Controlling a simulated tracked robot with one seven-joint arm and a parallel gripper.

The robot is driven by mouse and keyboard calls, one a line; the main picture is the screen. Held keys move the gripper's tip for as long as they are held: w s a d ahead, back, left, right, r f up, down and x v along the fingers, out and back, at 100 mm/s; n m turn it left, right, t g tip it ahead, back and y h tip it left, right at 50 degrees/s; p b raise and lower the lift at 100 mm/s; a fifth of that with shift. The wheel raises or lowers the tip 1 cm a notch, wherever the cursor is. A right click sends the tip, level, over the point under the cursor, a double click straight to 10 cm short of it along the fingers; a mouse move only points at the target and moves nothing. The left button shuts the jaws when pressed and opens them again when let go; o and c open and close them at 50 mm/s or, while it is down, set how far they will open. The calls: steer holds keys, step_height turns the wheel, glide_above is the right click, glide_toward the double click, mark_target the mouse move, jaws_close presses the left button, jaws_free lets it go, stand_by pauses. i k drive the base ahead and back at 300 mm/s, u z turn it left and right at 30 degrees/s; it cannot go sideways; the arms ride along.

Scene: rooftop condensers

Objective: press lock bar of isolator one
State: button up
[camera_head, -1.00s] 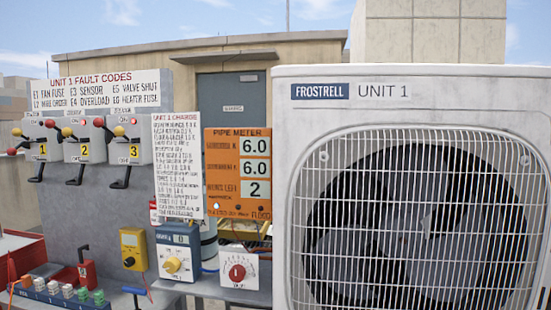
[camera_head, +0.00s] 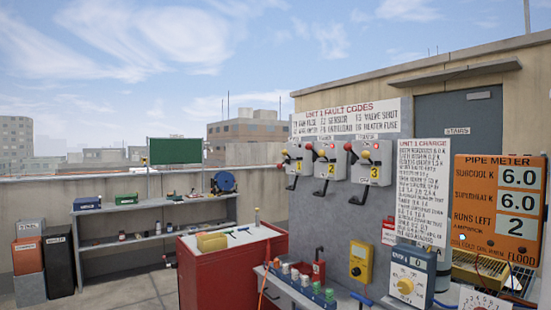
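Isolator one (camera_head: 298,158) is the leftmost of three grey switch boxes on a grey panel in the head view. It carries a yellow plate marked 1. A black handle (camera_head: 292,182) hangs below its front. A red knob and a yellow knob show at its upper left, and another red knob sticks out at its left side. Which of these parts is the lock bar I cannot tell at this size. Isolators two (camera_head: 331,161) and three (camera_head: 370,163) stand to its right with similar handles and knobs. My gripper is not in view.
A red cabinet (camera_head: 225,272) stands left of the panel. A grey shelf bench (camera_head: 150,240) and bins (camera_head: 28,256) stand farther left.

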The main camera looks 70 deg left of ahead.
mark_target(284, 153)
steer(key=z, duration=0.45)
steer(key=i, duration=0.15)
steer(key=u, duration=2.8)
steer(key=k, duration=0.9)
steer(key=u, duration=0.25)
steer(key=i, duration=0.9)
steer(key=z, duration=0.1)
